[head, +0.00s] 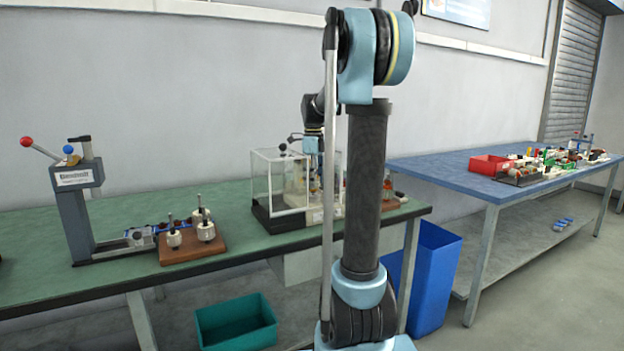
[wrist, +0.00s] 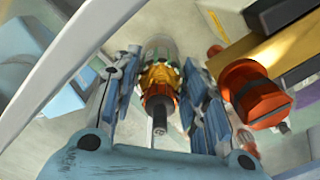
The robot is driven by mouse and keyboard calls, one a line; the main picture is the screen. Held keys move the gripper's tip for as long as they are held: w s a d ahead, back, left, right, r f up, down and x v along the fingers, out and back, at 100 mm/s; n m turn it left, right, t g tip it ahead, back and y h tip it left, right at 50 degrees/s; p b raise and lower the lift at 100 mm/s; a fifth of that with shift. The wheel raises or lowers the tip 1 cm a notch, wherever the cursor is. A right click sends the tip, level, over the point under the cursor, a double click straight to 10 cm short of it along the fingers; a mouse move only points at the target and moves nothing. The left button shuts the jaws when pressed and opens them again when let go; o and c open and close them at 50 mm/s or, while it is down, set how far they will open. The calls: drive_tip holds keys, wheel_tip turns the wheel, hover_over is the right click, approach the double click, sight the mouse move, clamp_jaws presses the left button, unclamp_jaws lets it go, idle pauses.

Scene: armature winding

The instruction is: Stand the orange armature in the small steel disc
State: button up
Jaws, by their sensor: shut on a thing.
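In the wrist view my gripper (wrist: 158,68) is shut on the orange armature (wrist: 160,88), which has a yellow-orange winding, an orange-brown band and a dark shaft pointing toward the camera. The two blue fingers lie on either side of it. In the head view my gripper (head: 314,145) is small, at the clear-walled case on the green bench, and partly hidden by my arm. The held armature cannot be made out clearly there. I cannot pick out the small steel disc in either view.
A second orange-red and dark part (wrist: 254,92) is close to the right finger. The clear case (head: 280,180) stands at the bench's right end. A wooden block with several pale parts (head: 190,245) and a press (head: 75,205) stand left. A blue bench (head: 430,168) is at right.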

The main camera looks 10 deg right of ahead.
drive_tip(key=shift+f, duration=0.45)
idle(0.4)
drive_tip(key=o, duration=1.4)
drive_tip(key=shift+r, duration=0.15)
drive_tip(key=shift+r, duration=2.15)
